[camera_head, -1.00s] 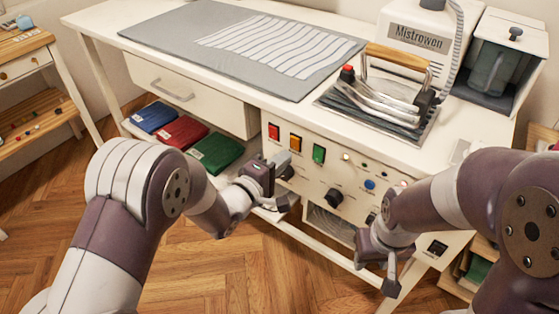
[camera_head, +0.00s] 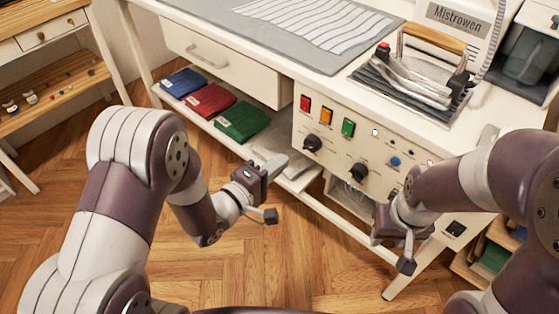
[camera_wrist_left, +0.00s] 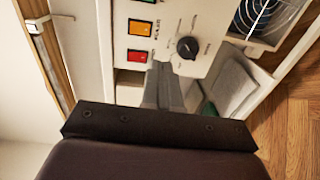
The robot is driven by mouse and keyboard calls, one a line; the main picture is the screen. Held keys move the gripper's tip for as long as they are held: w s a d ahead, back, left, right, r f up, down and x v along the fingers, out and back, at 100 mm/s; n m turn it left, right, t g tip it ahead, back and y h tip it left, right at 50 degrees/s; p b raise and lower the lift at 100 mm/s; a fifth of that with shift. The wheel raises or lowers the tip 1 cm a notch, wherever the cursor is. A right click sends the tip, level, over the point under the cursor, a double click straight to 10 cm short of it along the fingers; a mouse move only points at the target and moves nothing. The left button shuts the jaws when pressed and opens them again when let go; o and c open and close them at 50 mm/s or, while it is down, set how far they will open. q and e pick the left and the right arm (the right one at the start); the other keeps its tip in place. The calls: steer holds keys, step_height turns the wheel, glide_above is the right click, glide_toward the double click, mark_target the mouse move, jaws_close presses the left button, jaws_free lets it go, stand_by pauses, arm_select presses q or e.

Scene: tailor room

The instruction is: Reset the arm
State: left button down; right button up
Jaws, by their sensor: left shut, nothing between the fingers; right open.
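My left gripper (camera_head: 277,165) is in front of the ironing station's lower shelf, just left of the control panel (camera_head: 333,166). Its fingers are together with nothing between them. In the left wrist view the shut fingers (camera_wrist_left: 163,84) point towards the panel, near the black knob (camera_wrist_left: 187,47) and the red switch (camera_wrist_left: 137,56); I see no clear contact. My right gripper (camera_head: 396,240) hangs in front of the panel's lower right part. It is open, though its fingers are mostly hidden by its own wrist.
The white table (camera_head: 290,75) carries a grey ironing mat (camera_head: 235,12) and an iron (camera_head: 420,80) on its stand. A wooden side table (camera_head: 50,85) stands at left. The front floor (camera_head: 270,265) is clear.

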arm_select(q)
steer(key=s+a+f+m+g+y, duration=0.4)
steer(key=a+f+m+g+y, duration=0.35)
steer(key=f, duration=0.25)
steer(key=s+a+r+m+g+y, duration=0.1)
steer(key=s+a+r+m+g, duration=0.15)
steer(key=s, duration=0.35)
steer(key=s+a+r+m+g+y, duration=0.2)
steer(key=s+a+r+g, duration=0.15)
steer(key=s, duration=0.25)
step_height(320, 180, up, 27)
steer(key=w+n+p, duration=0.1)
steer(key=w+p, duration=0.1)
steer(key=p, duration=2.3)
steer(key=shift+d+t, duration=0.15)
steer(key=shift+t, duration=0.3)
